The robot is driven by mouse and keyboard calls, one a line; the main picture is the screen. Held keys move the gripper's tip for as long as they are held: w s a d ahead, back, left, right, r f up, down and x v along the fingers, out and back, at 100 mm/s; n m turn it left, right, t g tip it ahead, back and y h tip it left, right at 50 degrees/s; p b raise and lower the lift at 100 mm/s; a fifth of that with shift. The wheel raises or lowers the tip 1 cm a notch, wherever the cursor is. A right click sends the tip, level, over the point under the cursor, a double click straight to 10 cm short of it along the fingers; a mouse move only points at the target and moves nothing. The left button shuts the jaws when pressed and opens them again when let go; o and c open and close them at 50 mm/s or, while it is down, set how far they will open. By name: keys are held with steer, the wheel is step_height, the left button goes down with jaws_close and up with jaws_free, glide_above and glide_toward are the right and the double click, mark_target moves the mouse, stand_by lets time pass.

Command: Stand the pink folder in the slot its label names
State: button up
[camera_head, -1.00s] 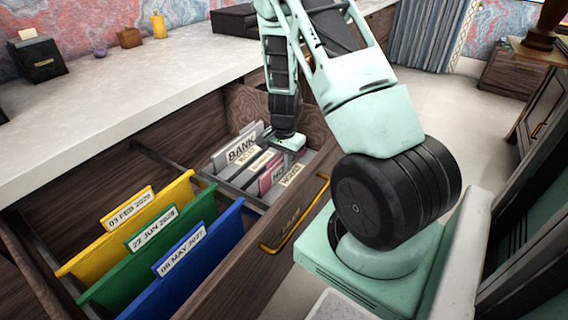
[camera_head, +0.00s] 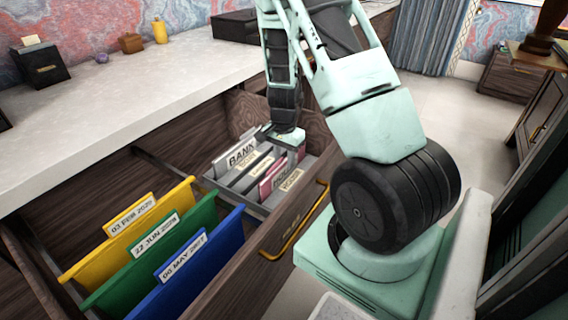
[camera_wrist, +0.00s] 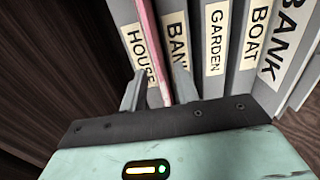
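The pink folder (camera_wrist: 151,40) shows as a thin upright edge in the wrist view, among grey dividers in the drawer's file box. It also shows in the head view (camera_head: 270,184). My gripper (camera_wrist: 158,90) is open, with one finger on each side of the folder's edge and a gap visible at the left finger. A label reading "BAN", partly covered by my right finger, is just right of the folder; I cannot tell whether it is on the folder. Labels HOUSE (camera_wrist: 139,55), GARDEN (camera_wrist: 215,38), BOAT (camera_wrist: 256,38) and a larger BANK (camera_wrist: 286,48) also show.
The box sits in an open wooden drawer (camera_head: 262,240). Yellow (camera_head: 118,240), green (camera_head: 150,250) and blue (camera_head: 205,262) dated folders hang nearer in it. The desk top (camera_head: 110,95) beside the drawer is largely clear, with small items at the back.

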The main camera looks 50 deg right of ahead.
step_height(320, 180, up, 8)
steer(key=shift+r+p, duration=0.25)
steer(key=shift+p, duration=0.8)
steer(key=a+r+n+y, duration=0.1)
steer(key=a+r+n, duration=0.25)
steer(key=a, duration=0.55)
steer(key=a+r+n, duration=0.2)
steer(key=a+n, duration=0.2)
steer(key=a, duration=0.5)
steer(key=a+r+n+y, duration=0.1)
steer(key=a+r+n, duration=0.25)
steer(key=a, duration=0.65)
steer(key=s+a+r+n, duration=0.2)
steer(key=s+a+n, duration=0.4)
steer(key=s+n, duration=0.1)
steer(key=s+a+r+n+h, duration=0.1)
steer(key=s+a+r+n, duration=0.2)
steer(key=s+a+n, duration=0.3)
steer(key=s, duration=0.4)
steer(key=shift+a+n, duration=0.25)
steer(key=shift+n, duration=0.15)
steer(key=shift+s, duration=0.1)
